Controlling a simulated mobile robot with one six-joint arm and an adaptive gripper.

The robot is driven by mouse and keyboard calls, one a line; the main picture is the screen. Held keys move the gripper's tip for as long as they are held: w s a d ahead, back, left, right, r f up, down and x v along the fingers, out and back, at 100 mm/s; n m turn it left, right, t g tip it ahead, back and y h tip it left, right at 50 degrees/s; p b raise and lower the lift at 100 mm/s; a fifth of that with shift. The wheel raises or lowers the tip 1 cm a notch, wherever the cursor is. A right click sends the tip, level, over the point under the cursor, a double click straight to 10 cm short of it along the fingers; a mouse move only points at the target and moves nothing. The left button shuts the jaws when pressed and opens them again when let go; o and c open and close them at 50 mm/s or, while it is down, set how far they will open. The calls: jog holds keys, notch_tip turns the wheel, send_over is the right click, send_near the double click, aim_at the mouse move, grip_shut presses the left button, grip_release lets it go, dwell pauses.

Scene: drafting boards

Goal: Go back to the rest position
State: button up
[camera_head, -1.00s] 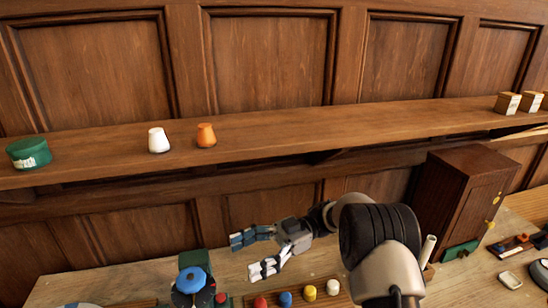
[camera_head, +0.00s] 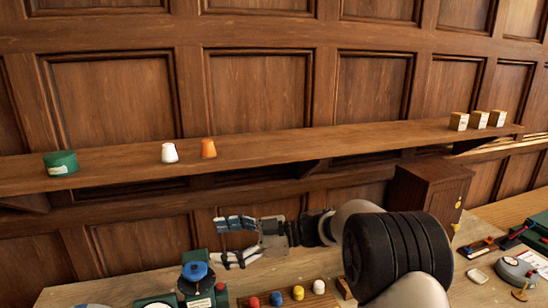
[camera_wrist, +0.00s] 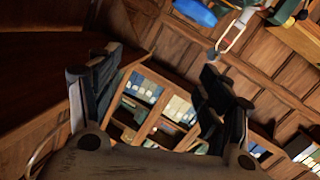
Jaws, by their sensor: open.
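My gripper (camera_head: 222,241) is open and empty in the head view. It points left, in front of the wall panels below the shelf and above the back of the bench. In the wrist view my gripper (camera_wrist: 160,85) shows its two dark fingers spread apart with nothing between them. Beyond them is a cabinet with shelves (camera_wrist: 150,105) holding several boxes or books. My arm reaches in from the lower right of the head view and hides part of the bench.
A wall shelf (camera_head: 330,139) bears a green tin (camera_head: 61,163), a white pot (camera_head: 169,152), an orange pot (camera_head: 208,148) and small boxes (camera_head: 478,119). On the bench (camera_head: 90,293) are a blue-topped device (camera_head: 196,272), several coloured knobs (camera_head: 298,293) and a brown cabinet (camera_head: 430,190).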

jog(key=w+d+r+m+t+h, duration=0.3)
jog(key=w+d+r+m+t, duration=0.1)
jog(key=r+t, duration=0.2)
jog(key=w+d+r+m+t+h, duration=0.2)
jog(key=w+d+r+m+t, duration=0.15)
jog(key=r+t, duration=0.35)
jog(key=s+d+r+m+t+h, duration=0.1)
jog(key=s+d+m+h, duration=0.3)
jog(key=d, duration=0.3)
jog(key=s+d+r+m+t+h, duration=0.1)
jog(key=d+m+t+h, duration=0.15)
jog(key=d+h, duration=0.35)
jog(key=s+d+f+m+g+h, duration=0.2)
jog(key=s+d+f+m+g, duration=0.15)
jog(key=s, duration=0.45)
jog(key=s+d+f+m+g+h, duration=0.1)
jog(key=s+d+f+m+g, duration=0.15)
jog(key=s+d, duration=0.4)
jog(key=s+a+f+g, duration=0.1)
jog(key=s+f, duration=0.2)
jog(key=s, duration=0.4)
jog(key=s+a+f+m+g, duration=0.1)
jog(key=s+a+f+g, duration=0.1)
jog(key=s+f, duration=0.2)
jog(key=s+a+f+g+y, duration=0.1)
jog(key=s+f, duration=0.3)
jog(key=s, duration=0.6)
jog(key=shift+a+m+g+b, duration=0.25)
jog(key=shift+m+g+b, duration=0.15)
jog(key=shift+g, duration=0.05)
